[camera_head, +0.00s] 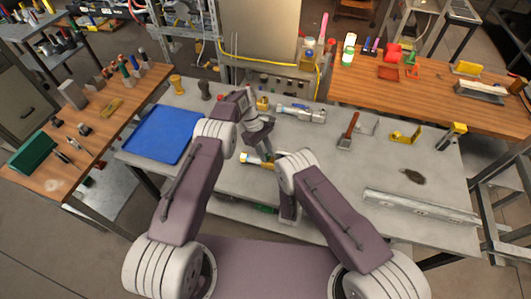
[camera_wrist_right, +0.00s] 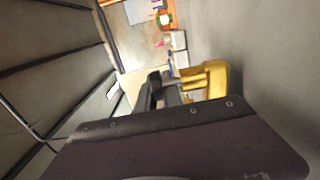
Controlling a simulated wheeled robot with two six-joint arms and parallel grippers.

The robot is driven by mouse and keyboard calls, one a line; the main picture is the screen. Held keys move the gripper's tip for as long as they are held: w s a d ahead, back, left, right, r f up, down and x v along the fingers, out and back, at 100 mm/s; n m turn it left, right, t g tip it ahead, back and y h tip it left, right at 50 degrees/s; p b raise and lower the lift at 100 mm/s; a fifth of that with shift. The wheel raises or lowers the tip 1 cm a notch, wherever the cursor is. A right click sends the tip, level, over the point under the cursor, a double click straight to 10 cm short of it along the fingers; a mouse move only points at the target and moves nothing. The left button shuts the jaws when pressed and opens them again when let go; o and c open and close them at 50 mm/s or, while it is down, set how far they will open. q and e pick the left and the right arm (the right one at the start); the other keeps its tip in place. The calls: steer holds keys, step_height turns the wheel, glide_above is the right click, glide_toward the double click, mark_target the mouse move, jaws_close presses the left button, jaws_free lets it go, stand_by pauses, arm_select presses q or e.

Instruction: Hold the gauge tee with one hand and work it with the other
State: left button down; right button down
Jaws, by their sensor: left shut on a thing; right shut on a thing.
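The gauge tee, a small brass piece (camera_head: 251,161), shows at the near middle of the grey bench, partly hidden by my arms. My left gripper (camera_head: 267,151) points down over it and is shut on it. My right forearm folds in beside it, and the right gripper is hidden in the head view. In the right wrist view the dark fingers of my right gripper (camera_wrist_right: 160,92) are shut, with a yellow, brass-like piece (camera_wrist_right: 207,78) right beside them. The exact contact of the fingers on the tee is hidden.
A blue tray (camera_head: 160,134) lies at left on the bench. A hammer (camera_head: 348,131), a yellow bracket (camera_head: 405,135) and a long metal rail (camera_head: 420,208) lie at right. A grey valve-like fitting (camera_head: 302,113) lies behind my grippers. Wooden tables flank the bench.

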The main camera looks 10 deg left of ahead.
arm_select(q)
steer(key=c, duration=1.1)
jaws_free()
steer(key=shift+v, duration=3.75)
